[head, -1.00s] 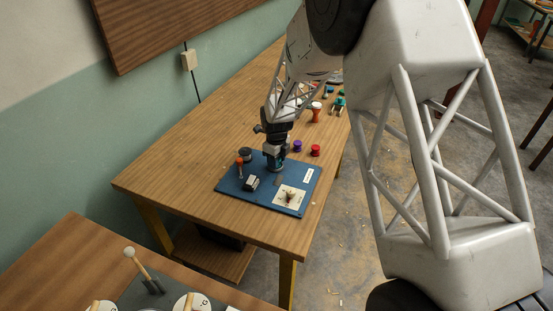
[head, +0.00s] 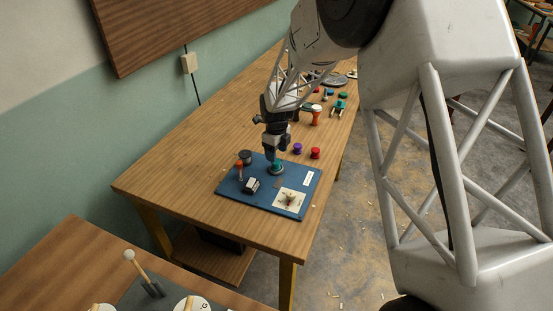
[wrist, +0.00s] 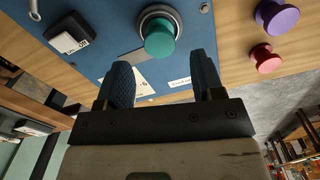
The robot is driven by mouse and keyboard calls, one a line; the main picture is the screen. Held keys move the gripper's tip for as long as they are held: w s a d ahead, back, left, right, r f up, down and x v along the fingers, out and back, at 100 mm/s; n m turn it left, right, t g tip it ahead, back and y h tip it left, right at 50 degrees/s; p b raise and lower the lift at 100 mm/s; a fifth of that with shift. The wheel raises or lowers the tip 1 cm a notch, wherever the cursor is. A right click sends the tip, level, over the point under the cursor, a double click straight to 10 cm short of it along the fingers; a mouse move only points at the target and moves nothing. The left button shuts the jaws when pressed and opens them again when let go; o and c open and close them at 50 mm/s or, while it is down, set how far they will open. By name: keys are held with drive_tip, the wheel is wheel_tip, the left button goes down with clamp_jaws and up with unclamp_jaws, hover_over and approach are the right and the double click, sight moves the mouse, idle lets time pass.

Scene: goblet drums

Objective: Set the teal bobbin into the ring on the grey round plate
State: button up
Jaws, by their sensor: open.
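The teal bobbin (wrist: 161,38) stands on the grey round plate (wrist: 148,13) on the blue board. In the head view the bobbin (head: 277,161) looks upright on the grey plate (head: 277,171). The plate's pale rim shows around the bobbin's far side in the wrist view. The bobbin's top hides its foot, so I cannot see exactly how it sits in the ring. My gripper (wrist: 163,78) is open and empty, its two dark fingers apart from the bobbin. In the head view my gripper (head: 276,150) is just above the bobbin.
The blue board (head: 235,190) also carries a black-and-white block (head: 251,184), an orange-topped peg (head: 239,171) and a white square (head: 290,199). A dark spool (head: 245,157) stands at its back edge. Purple (head: 297,148) and red (head: 315,153) bobbins stand to the right.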

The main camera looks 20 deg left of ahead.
sight(278, 162)
wheel_tip(278, 162, up, 8)
drive_tip(key=shift+f, duration=0.25)
idle(1.0)
drive_tip(key=s+d+r+n, duration=0.35)
drive_tip(key=d+r, duration=0.25)
drive_tip(key=d, duration=0.4)
drive_tip(key=s+d+r+n+t, duration=0.1)
drive_tip(key=s+d+r+n, duration=0.3)
drive_tip(key=d, duration=0.5)
drive_tip(key=s+d+r+n, duration=0.2)
drive_tip(key=s+d+r, duration=0.2)
drive_tip(key=d+r, duration=0.45)
drive_tip(key=s+d+n, duration=0.5)
drive_tip(key=s+d, duration=0.6)
drive_tip(key=s, duration=0.2)
drive_tip(key=s+d+n+t, duration=0.1)
drive_tip(key=s+d+n, duration=0.5)
drive_tip(key=s+d, duration=0.4)
drive_tip(key=s, duration=0.4)
drive_tip(key=shift+d+f+t, duration=0.3)
drive_tip(key=shift+d+f, duration=0.05)
